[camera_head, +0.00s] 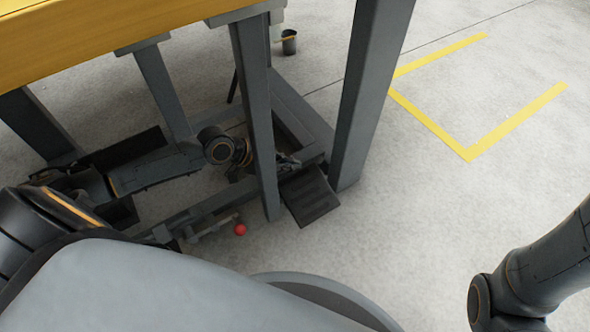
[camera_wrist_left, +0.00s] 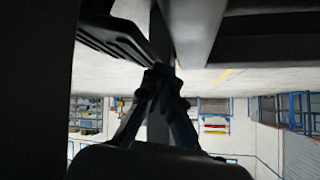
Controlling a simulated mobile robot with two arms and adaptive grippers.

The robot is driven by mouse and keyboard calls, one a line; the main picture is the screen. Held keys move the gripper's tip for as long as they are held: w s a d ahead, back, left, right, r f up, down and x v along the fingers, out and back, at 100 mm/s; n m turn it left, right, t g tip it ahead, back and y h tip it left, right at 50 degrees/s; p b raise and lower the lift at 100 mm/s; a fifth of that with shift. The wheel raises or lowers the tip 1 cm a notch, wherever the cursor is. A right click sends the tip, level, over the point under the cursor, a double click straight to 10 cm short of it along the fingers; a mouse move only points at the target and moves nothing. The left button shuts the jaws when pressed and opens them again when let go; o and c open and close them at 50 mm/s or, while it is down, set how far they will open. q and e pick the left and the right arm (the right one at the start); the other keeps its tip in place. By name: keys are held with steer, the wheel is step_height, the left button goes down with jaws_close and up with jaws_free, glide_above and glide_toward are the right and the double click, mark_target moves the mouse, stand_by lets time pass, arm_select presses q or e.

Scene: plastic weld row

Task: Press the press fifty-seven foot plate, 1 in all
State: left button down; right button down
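The foot plate (camera_head: 310,195) is a dark, ridged pedal at the foot of the press frame, between two grey posts. It also shows at the top left of the left wrist view (camera_wrist_left: 112,35). My left arm reaches through the frame, and my left gripper (camera_head: 288,162) is just behind the plate, partly hidden by a post. In the left wrist view its fingers (camera_wrist_left: 160,73) come together at the tips, with nothing seen between them. The tips look close to the plate's edge; contact cannot be told. My right arm is at the lower right, its gripper out of frame.
Grey posts (camera_head: 372,90) and low frame bars stand close around my left arm. A yellow beam (camera_head: 110,35) runs overhead. A red knob (camera_head: 240,229) is low on the frame. Open floor with yellow lines (camera_head: 468,155) lies to the right. A dark bucket (camera_head: 289,44) stands behind.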

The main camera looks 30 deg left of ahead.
arm_select(q)
steer(key=shift+s+d+f, duration=0.3)
steer(key=shift+s+f, duration=0.1)
steer(key=shift+f, duration=0.15)
steer(key=shift+r, duration=0.1)
steer(key=shift+w+a+r+p, duration=0.1)
steer(key=shift+r+p, duration=0.5)
steer(key=shift+r, duration=0.05)
steer(key=shift+w+a+r, duration=0.15)
steer(key=shift+r, duration=0.15)
steer(key=shift+a, duration=0.1)
